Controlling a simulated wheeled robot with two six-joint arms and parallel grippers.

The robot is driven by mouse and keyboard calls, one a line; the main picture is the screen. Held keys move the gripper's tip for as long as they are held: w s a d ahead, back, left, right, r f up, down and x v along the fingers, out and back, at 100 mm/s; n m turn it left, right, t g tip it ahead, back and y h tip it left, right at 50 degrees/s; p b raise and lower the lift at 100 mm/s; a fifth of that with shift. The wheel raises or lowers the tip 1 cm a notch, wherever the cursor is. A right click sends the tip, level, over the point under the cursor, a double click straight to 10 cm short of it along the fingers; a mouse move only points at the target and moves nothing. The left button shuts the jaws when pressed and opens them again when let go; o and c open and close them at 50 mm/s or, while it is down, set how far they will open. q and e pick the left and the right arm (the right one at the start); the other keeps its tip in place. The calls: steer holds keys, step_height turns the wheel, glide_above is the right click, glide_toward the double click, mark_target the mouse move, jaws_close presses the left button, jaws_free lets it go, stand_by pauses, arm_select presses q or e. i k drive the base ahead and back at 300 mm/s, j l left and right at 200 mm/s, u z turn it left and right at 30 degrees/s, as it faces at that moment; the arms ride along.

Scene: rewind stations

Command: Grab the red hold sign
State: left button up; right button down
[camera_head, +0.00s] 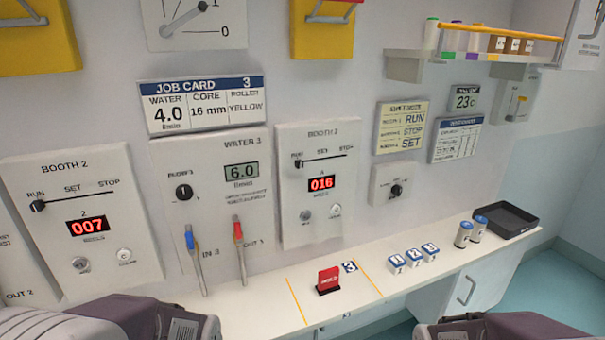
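The red hold sign (328,279) is a small red block with white lettering on a dark base. It stands upright on the white counter, between two orange lines and just left of a blue-and-white tag marked 3 (349,267). Nothing is touching it from my arms. Only grey and dark parts of my two arms show at the bottom left and bottom right edges, and no gripper fingers are visible.
Blue-and-white blocks (413,258), two silver cylinders (463,235) and a black tray (505,219) stand to the right on the counter (375,262). Booth panels (320,185) line the wall behind.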

mark_target(328, 279)
steer(key=i+j+u, duration=0.15)
steer(key=u, duration=0.2)
steer(key=i+u, duration=0.35)
